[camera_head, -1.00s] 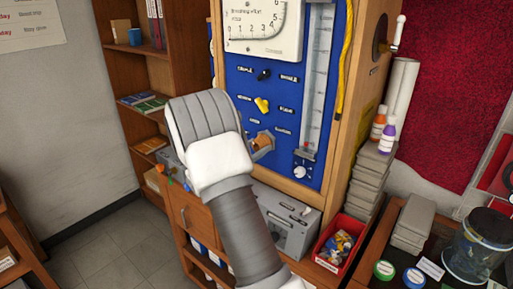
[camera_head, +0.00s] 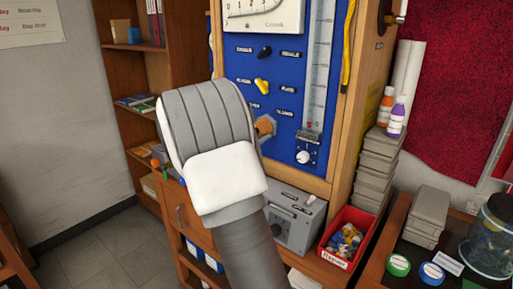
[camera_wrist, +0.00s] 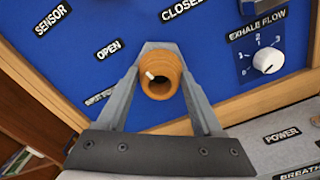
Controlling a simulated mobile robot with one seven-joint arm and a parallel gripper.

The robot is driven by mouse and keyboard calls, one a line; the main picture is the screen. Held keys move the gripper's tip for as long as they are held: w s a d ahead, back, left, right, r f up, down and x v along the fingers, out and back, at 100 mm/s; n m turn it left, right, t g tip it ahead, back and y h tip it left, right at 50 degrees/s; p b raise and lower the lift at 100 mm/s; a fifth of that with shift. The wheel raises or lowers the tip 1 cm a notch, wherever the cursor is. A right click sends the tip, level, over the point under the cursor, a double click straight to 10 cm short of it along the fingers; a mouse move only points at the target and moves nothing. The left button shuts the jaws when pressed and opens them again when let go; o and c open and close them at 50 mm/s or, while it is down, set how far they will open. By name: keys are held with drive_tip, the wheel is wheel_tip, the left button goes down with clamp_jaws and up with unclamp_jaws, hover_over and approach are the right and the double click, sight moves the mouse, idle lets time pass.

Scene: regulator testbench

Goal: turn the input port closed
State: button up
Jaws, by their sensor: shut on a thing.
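The input port (camera_wrist: 160,80) is an orange-brown round fitting with a hollow front, on the blue panel (camera_wrist: 130,25). A small white mark on it (camera_wrist: 150,76) sits at its upper left, on the side toward the OPEN label (camera_wrist: 108,48). The CLOSED label (camera_wrist: 183,8) is above and to the right. My gripper (camera_wrist: 162,72) has its two grey fingers closed on either side of the port. In the head view the port (camera_head: 265,127) shows partly beside my arm's grey and white link, which hides my fingers.
The exhale flow knob (camera_wrist: 267,61) is right of the port. Below the panel stands a grey box (camera_head: 292,222), with a red bin (camera_head: 345,238) of small parts to its right. Stacked grey boxes (camera_head: 375,165) stand beside the wooden frame.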

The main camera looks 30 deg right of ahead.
drive_tip(key=m+b, duration=0.3)
drive_tip(key=b, duration=0.2)
drive_tip(key=f+m+b, duration=0.1)
drive_tip(key=m+b, duration=0.2)
drive_tip(key=b, duration=0.3)
drive_tip(key=shift+m, duration=0.3)
drive_tip(key=m+b, duration=0.1)
drive_tip(key=b, duration=0.2)
drive_tip(key=m+b, duration=0.2)
drive_tip(key=shift+r+m+b, duration=0.2)
drive_tip(key=shift+m+b, duration=0.1)
drive_tip(key=shift+b, duration=0.1)
drive_tip(key=shift+r+m+b, duration=0.15)
drive_tip(key=shift+m+b, duration=0.35)
drive_tip(key=shift+b, duration=0.2)
drive_tip(key=shift+r, duration=0.1)
drive_tip(key=o, duration=1.4)
drive_tip(key=shift+c, duration=0.2)
drive_tip(key=shift+a, duration=0.1)
drive_tip(key=p+v, duration=0.1)
drive_tip(key=v, duration=1.6)
drive_tip(key=shift+s+p, duration=0.15)
drive_tip(key=shift+p, duration=0.25)
